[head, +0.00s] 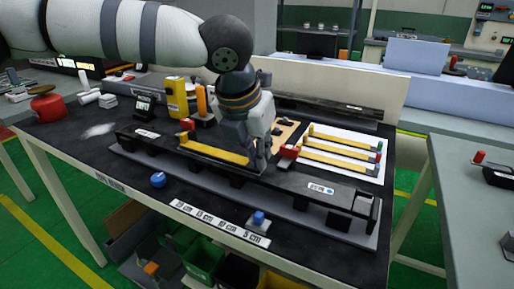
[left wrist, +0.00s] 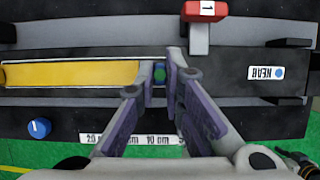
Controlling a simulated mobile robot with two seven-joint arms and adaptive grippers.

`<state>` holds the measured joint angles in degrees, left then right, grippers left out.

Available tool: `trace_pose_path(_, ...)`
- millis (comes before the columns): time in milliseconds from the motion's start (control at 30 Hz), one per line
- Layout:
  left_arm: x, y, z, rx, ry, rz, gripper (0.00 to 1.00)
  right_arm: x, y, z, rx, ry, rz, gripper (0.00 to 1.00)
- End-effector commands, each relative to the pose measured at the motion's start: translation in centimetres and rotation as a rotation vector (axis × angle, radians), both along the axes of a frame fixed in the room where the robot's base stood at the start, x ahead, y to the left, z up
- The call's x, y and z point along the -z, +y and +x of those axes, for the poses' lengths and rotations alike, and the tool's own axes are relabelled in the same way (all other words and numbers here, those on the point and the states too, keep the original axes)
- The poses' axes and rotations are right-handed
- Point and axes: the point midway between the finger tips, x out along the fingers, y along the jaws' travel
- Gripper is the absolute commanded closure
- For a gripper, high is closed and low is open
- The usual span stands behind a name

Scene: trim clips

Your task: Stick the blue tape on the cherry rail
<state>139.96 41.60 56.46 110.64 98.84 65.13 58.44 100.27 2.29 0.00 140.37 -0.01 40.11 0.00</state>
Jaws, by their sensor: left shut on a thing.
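My left gripper (head: 257,165) is low over the long black rail (head: 345,192) labelled NEAR. In the left wrist view, its fingers (left wrist: 161,76) are shut on a small tab with blue and green on it (left wrist: 159,72). The tab is at the right end of a yellow strip (left wrist: 75,74), which lies along the rail. The strip also shows in the head view (head: 215,151). I cannot tell whether it is pressed down. No part is clearly cherry coloured, and the tab's underside is hidden. My right gripper is out of view.
Several yellow strips (head: 340,160) lie on a white sheet at the right. A red block marked 1 (left wrist: 207,10) stands behind the rail, close to the gripper. A blue knob (head: 158,180) and a blue button (head: 258,218) are in front. Yellow and orange devices stand behind.

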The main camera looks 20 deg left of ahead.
Motion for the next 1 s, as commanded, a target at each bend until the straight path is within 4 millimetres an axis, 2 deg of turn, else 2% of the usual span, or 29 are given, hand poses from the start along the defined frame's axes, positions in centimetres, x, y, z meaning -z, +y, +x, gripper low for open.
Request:
trace_pose_path(433, -0.1, 0.0, 0.0, 0.0, -0.001, 0.0, 1.0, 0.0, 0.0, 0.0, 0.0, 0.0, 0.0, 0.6)
trace_pose_path(467, -0.1, 0.0, 0.0, 0.0, -0.001, 0.0, 0.86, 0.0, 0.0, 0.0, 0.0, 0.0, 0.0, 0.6)
trace_pose_path(500, -0.1, 0.0, 0.0, 0.0, -0.001, 0.0, 0.77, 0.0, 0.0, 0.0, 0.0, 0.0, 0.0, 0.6)
trace_pose_path(567, -0.1, 0.0, 0.0, 0.0, -0.001, 0.0, 0.67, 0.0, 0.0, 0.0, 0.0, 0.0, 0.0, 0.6)
trace_pose_path(867, -0.3, 0.0, -0.1, 0.0, -0.001, 0.0, 0.67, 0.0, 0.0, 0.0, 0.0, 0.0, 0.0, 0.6)
trace_pose_path(1000, -2.7, 0.1, -1.0, 0.001, -0.005, 0.0, 0.67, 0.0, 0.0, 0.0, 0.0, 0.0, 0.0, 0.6)
